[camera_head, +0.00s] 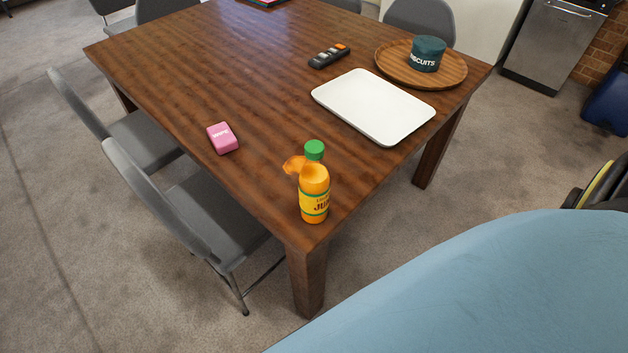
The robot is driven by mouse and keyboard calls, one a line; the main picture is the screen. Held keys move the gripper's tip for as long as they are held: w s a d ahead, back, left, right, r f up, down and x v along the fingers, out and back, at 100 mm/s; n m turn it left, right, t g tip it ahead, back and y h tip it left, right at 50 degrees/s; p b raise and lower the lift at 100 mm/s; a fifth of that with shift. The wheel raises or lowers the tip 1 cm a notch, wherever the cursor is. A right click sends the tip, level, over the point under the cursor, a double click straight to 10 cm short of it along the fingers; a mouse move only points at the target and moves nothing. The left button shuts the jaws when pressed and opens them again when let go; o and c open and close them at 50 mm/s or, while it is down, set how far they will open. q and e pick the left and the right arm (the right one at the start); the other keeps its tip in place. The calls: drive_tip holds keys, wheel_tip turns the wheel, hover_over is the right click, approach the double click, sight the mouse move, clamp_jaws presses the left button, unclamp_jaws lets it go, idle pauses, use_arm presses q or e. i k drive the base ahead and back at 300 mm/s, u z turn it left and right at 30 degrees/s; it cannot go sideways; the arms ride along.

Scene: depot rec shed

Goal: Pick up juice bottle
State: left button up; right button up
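The juice bottle (314,187) stands upright near the close corner of the wooden table. It is orange with a green cap and a yellow label. A small orange shape (294,165) shows just left of its neck; I cannot tell what it is or whether it touches the bottle. Neither of my grippers is in view.
On the wooden table (200,70) are a pink box (222,138), a white tray (373,106), a dark remote (329,56) and a round wooden tray (455,75) bearing a biscuit tin (428,54). Grey chairs (205,215) line the left side. A blue surface (490,290) fills the lower right.

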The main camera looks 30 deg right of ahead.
sight(314, 179)
drive_tip(key=u, duration=1.55)
drive_tip(key=i, duration=1.35)
drive_tip(key=z, duration=3.05)
